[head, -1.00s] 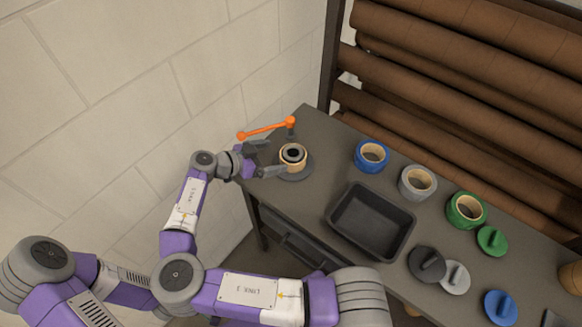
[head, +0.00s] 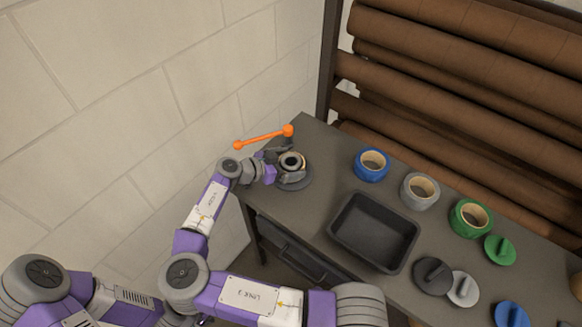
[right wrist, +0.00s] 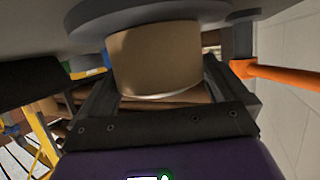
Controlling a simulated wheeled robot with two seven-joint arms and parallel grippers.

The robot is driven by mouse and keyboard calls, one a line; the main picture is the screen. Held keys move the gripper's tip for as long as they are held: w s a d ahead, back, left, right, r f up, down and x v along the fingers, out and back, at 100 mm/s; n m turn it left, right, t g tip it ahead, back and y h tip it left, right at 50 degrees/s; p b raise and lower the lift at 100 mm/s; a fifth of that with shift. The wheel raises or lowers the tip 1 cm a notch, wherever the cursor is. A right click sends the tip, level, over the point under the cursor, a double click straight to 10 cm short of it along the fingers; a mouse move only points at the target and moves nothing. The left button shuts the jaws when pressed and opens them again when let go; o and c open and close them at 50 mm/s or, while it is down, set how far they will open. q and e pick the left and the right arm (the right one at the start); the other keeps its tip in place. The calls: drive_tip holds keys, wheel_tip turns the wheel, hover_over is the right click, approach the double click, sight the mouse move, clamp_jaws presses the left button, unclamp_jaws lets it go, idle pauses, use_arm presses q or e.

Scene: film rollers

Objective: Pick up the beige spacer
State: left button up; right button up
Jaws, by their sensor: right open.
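The beige spacer (head: 291,171) is a short ring around a dark hub, above a round grey base (head: 305,182) at the table's far left corner. My right gripper (head: 287,167) is open, with its fingers on either side of the spacer. In the right wrist view the spacer (right wrist: 155,60) fills the space between the two dark fingers, below a grey disc (right wrist: 190,12). Whether the fingers touch it is unclear. My left gripper is not in view.
An orange crank (head: 263,138) stands close beside my right gripper. A black tray (head: 338,238) sits mid-table. Several knobbed discs lie at the right. A block wall is at left.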

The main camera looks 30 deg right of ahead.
drive_tip(key=c, duration=0.8)
